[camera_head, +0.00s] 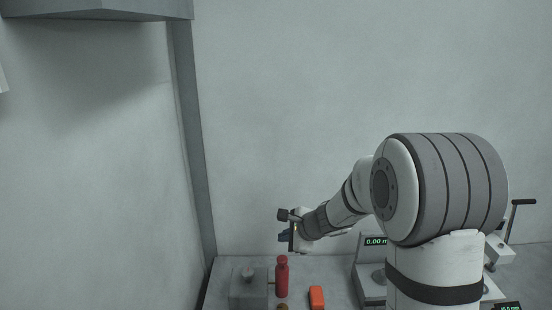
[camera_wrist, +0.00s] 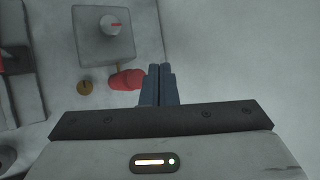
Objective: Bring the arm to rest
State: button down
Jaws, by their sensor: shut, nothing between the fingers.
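My arm stretches out to the left over the bench in the head view, and my gripper (camera_head: 287,236) hangs above the bench top, clear of the things on it. In the wrist view my gripper (camera_wrist: 160,72) shows two dark blue fingers pressed together, with nothing between them. Below it a red bottle (camera_head: 282,277) stands upright on the bench; in the wrist view it shows from above (camera_wrist: 127,79), beside the fingers and partly hidden by them.
A grey box with a knob (camera_head: 248,288) stands left of the bottle. An orange block (camera_head: 317,296) lies right of it. A grey device with a 0.00 display (camera_head: 371,262) stands near my arm. A small brass round piece (camera_wrist: 85,88) lies near the bottle. Walls stand behind and left.

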jog(key=s+d+r+n+g, duration=0.1)
jog(key=s+r+n, duration=0.3)
jog(key=s, duration=0.3)
jog(key=s+d+r+n+g, duration=0.1)
jog(key=s+r+n, duration=0.35)
jog(key=s, duration=0.25)
jog(key=s+d+n+h, duration=0.3)
jog(key=s+d+n, duration=0.1)
jog(key=s, duration=0.4)
jog(key=s+d+n+g+h, duration=0.1)
jog(key=s+d+n+h, duration=0.2)
jog(key=s+d, duration=0.3)
jog(key=s+n, duration=0.1)
jog(key=s, duration=0.1)
jog(key=shift+s+r+n, duration=0.2)
jog(key=shift+s+n, duration=0.1)
jog(key=shift+n, duration=0.05)
